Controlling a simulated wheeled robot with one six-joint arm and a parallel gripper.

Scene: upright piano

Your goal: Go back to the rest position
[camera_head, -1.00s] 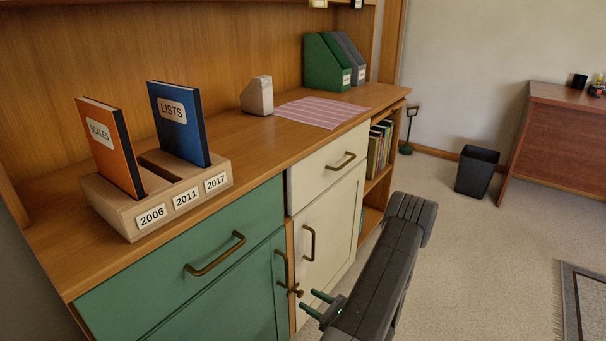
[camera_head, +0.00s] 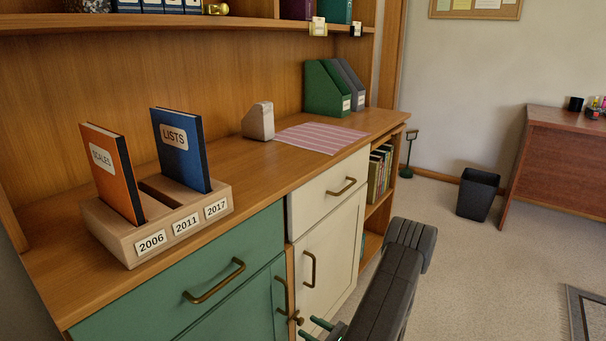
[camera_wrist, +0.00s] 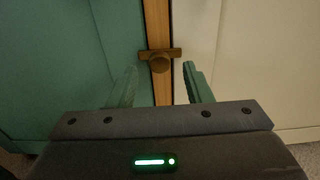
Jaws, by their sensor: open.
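My gripper (camera_head: 318,329) is at the bottom of the head view, low in front of the cabinet doors, with part of it cut off by the frame edge. In the wrist view my gripper (camera_wrist: 160,85) has its two green fingers spread apart with nothing between them. A brass knob or latch (camera_wrist: 160,60) on the wooden strip between the green door (camera_wrist: 55,60) and the cream door (camera_wrist: 245,60) lies ahead of the fingers. I cannot tell how far the fingers are from it.
On the counter (camera_head: 250,190) stand a wooden holder (camera_head: 120,242) with an orange book (camera_head: 112,180) and a blue book (camera_head: 182,155), a grey block (camera_head: 258,122), a striped mat (camera_head: 318,138) and file boxes (camera_head: 325,90). A black bin (camera_head: 478,195) stands on open carpet at right.

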